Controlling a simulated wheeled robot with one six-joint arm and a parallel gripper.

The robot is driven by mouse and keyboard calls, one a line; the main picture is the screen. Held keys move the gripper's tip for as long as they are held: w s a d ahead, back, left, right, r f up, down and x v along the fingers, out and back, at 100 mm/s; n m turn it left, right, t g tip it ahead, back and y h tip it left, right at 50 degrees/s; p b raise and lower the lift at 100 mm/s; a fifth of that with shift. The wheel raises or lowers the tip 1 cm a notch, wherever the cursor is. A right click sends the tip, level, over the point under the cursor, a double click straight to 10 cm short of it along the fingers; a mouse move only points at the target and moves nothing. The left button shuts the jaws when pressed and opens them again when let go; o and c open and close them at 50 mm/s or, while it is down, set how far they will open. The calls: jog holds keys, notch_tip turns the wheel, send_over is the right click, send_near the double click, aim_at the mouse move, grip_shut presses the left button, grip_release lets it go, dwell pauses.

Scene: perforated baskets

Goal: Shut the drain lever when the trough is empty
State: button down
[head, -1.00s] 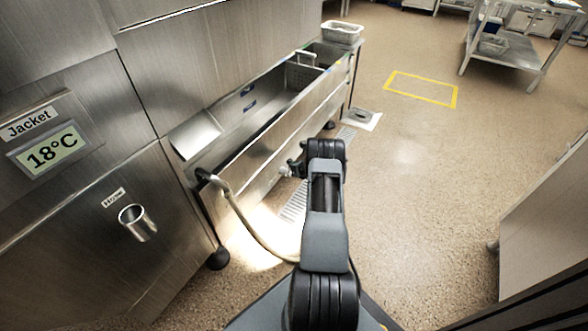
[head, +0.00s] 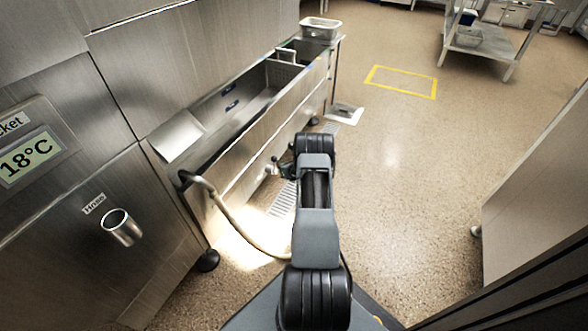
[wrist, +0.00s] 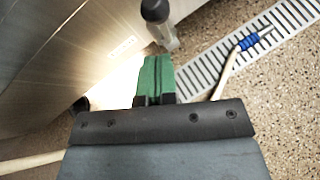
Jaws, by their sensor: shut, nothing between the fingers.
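The long steel trough (head: 240,128) stands along the left side in the head view. The part of its inside that shows holds no visible water; the near part of its bottom is hidden by its front wall. A small metal fitting (head: 272,167) sticks out low on its front, probably the drain valve, partly hidden by my arm. In the wrist view a dark-capped metal part (wrist: 160,22), which may be the drain lever, stands just beyond my gripper (wrist: 154,62). Its green fingers are shut together and empty. I cannot tell whether they touch it.
A hose (head: 235,225) hangs from the trough's near end to the floor. A blue-ended tool (wrist: 247,43) lies over the floor grate (wrist: 215,60). A steel cabinet (head: 90,265) stands near left, a pale panel (head: 530,185) at right. Open floor (head: 400,150) lies between.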

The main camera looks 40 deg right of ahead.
jog(key=p+v, duration=0.3)
jog(key=v, duration=0.7)
jog(key=shift+a+r+p, duration=0.2)
jog(key=shift+r+p, duration=0.15)
jog(key=shift+p, duration=0.05)
jog(key=shift+w, duration=0.1)
